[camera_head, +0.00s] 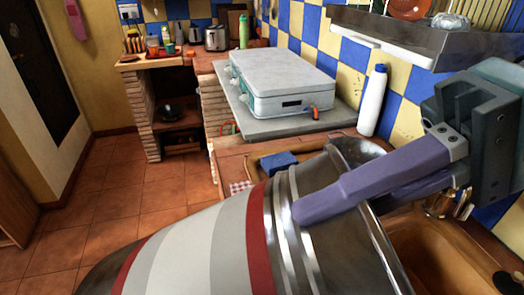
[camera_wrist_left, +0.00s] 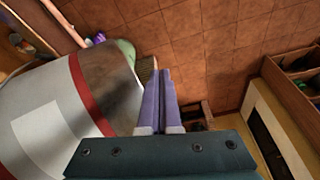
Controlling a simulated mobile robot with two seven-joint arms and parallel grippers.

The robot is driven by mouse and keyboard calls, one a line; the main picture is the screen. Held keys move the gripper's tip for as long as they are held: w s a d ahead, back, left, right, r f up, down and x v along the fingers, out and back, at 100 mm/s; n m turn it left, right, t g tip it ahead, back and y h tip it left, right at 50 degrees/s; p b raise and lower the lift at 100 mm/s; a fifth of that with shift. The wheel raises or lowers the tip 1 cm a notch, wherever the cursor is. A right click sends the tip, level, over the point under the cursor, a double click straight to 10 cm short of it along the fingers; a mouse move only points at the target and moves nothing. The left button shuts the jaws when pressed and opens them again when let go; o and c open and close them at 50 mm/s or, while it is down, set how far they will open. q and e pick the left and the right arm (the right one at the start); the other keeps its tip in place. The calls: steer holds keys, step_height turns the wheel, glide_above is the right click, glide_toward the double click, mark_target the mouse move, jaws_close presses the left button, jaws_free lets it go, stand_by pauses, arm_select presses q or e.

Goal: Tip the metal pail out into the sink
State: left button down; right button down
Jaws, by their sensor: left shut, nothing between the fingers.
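The metal pail (camera_head: 230,245), silver with red, white and grey bands, fills the bottom middle of the head view. It is tipped well over on its side, its mouth toward the right, where the brown sink basin (camera_head: 430,250) lies. Whether anything is inside or pouring out cannot be seen. My right gripper (camera_head: 310,205) comes from the right, its purple fingers at the pail's rim, closed on its wall. In the left wrist view, my left gripper (camera_wrist_left: 160,75) has its fingers together and empty, beside the pail (camera_wrist_left: 35,125). The left gripper is not visible in the head view.
A grey-blue case (camera_head: 280,80) lies on the counter, with a white bottle (camera_head: 372,102) to its right. A blue sponge-like block (camera_head: 278,163) lies behind the pail. A metal shelf (camera_head: 420,35) overhangs the right side. The tiled floor (camera_head: 95,195) at left is clear.

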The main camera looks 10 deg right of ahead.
steer(key=s+d+f+y+b, duration=0.1)
steer(key=d+f+y+b, duration=0.2)
steer(key=b, duration=0.7)
steer(key=s+d+f+y+b, duration=0.1)
steer(key=d+f+y+b, duration=0.1)
steer(key=d+f+b, duration=0.5)
steer(key=shift+d+f+t+y+b, duration=0.4)
steer(key=shift+d+b, duration=1.2)
steer(key=shift+d, duration=1.1)
steer(key=shift+y+b, duration=0.35)
steer(key=shift+y, duration=0.25)
